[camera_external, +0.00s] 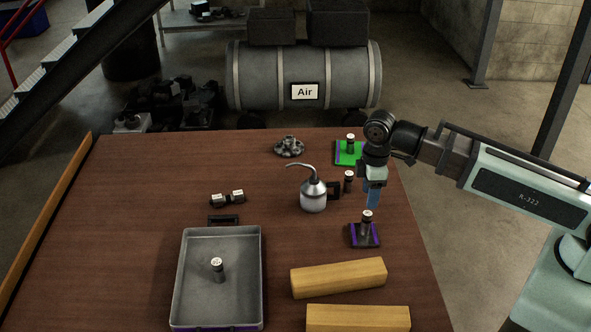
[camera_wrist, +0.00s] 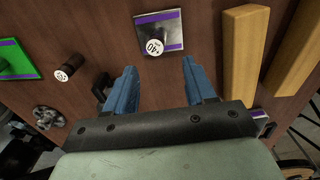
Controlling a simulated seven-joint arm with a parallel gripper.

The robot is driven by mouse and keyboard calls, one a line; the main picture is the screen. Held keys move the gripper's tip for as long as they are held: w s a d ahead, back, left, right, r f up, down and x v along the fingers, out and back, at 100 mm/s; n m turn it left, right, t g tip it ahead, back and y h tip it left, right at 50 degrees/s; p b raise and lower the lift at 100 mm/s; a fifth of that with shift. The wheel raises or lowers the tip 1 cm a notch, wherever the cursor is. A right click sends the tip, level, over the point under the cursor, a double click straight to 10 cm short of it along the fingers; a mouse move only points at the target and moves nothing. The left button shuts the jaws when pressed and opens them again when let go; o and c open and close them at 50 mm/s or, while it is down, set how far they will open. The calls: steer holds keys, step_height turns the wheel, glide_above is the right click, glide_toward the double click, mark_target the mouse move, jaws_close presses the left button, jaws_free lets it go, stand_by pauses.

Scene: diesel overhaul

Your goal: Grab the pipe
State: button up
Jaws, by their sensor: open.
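No part is plainly marked as the pipe; several short dark cylinders with white lettered tops look pipe-like. One cylinder (camera_external: 366,218) stands upright on a square plate with a purple edge (camera_external: 362,240). In the wrist view this cylinder (camera_wrist: 154,47) shows a white top, on its plate (camera_wrist: 172,22), just beyond and between my fingertips. My gripper (camera_external: 373,205) has blue fingers pointing down, above and slightly behind that cylinder. In the wrist view my gripper (camera_wrist: 159,66) is open with nothing between its fingers. Another cylinder (camera_external: 348,181) stands behind, near the oil can (camera_external: 313,195).
A green pad (camera_external: 343,157) bears another cylinder (camera_external: 350,144). A grey tray (camera_external: 178,280) holds one upright cylinder (camera_external: 217,272). Two yellow wooden blocks (camera_external: 338,278) (camera_external: 358,318) lie in front. A metal gear-like part (camera_external: 289,147) lies at the back. The table's left side is clear.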

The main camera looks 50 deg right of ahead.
stand_by(0.4)
steer(key=shift+a, duration=0.15)
steer(key=w+a, duration=0.5)
steer(key=w, duration=0.5)
steer(key=w+a, duration=0.4)
steer(key=w, duration=0.5)
steer(key=n, duration=0.3)
glide_above(227, 196)
step_height(227, 196, down, 8)
steer(key=shift+w+a+r, duration=0.1)
steer(key=shift+w+a, duration=0.05)
steer(key=shift+s+f, duration=0.15)
steer(key=shift+f, duration=1.2)
steer(key=shift+s+f, duration=0.1)
steer(key=shift+f, duration=1.2)
steer(key=shift+c, duration=0.5)
jaws_close()
